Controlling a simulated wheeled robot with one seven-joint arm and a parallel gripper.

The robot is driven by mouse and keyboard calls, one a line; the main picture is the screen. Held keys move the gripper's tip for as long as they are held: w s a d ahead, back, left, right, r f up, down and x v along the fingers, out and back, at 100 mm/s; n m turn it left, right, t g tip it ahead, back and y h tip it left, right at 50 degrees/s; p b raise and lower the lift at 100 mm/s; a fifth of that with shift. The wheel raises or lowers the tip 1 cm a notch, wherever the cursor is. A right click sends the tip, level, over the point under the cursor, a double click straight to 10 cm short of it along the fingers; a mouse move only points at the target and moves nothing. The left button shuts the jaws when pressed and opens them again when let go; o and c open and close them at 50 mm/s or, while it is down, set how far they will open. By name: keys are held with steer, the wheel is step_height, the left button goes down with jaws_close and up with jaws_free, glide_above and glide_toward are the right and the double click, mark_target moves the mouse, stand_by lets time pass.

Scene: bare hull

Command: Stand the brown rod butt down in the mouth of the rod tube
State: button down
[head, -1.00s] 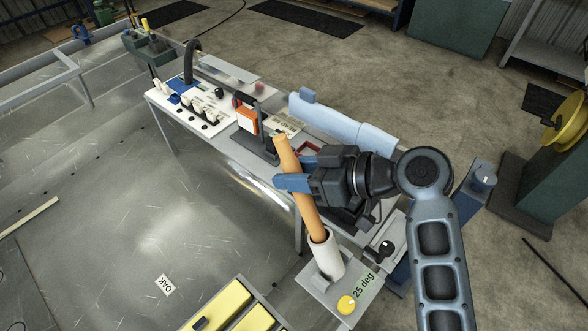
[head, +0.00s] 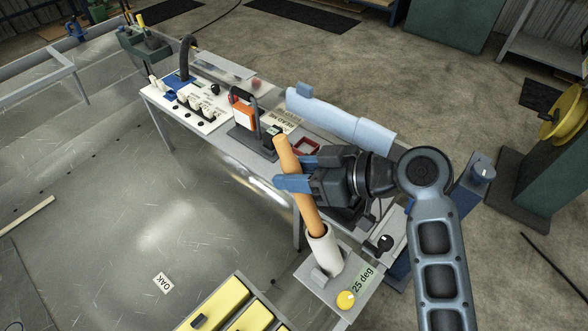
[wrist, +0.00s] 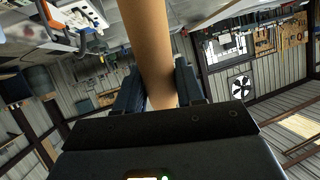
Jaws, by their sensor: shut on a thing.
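The brown rod (head: 288,158) is held in my gripper (head: 285,172), whose blue fingers are shut around it in the head view. The rod leans, its upper end to the left. Its lower end is inside the mouth of the white rod tube (head: 325,254), which leans the same way; how deep it sits is hidden by the tube wall. In the wrist view the rod (wrist: 150,45) runs up between the dark fingers (wrist: 160,95).
The tube stands on a grey plate with a yellow knob (head: 346,300) and a "25 deg" label (head: 362,287). A light blue cylinder (head: 340,118) lies behind my gripper. An orange block (head: 243,117) in a dark stand is to the left. Yellow-topped boxes (head: 238,308) are in front.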

mark_target(316, 210)
steer(key=shift+s+d+f+b, duration=0.45)
steer(key=shift+f+b, duration=0.45)
steer(key=shift+f, duration=0.4)
steer(key=shift+s+d+f+b, duration=0.4)
steer(key=shift+f+b, duration=0.55)
steer(key=shift+f, duration=0.3)
steer(key=shift+s+d+f+b, duration=0.45)
steer(key=shift+f+b, duration=0.45)
steer(key=shift+f, duration=0.4)
stand_by(2.6)
steer(key=shift+w, duration=0.1)
steer(key=c, duration=0.6)
jaws_free()
steer(key=shift+d, duration=0.15)
steer(key=v, duration=0.7)
steer(key=shift+d, duration=0.3)
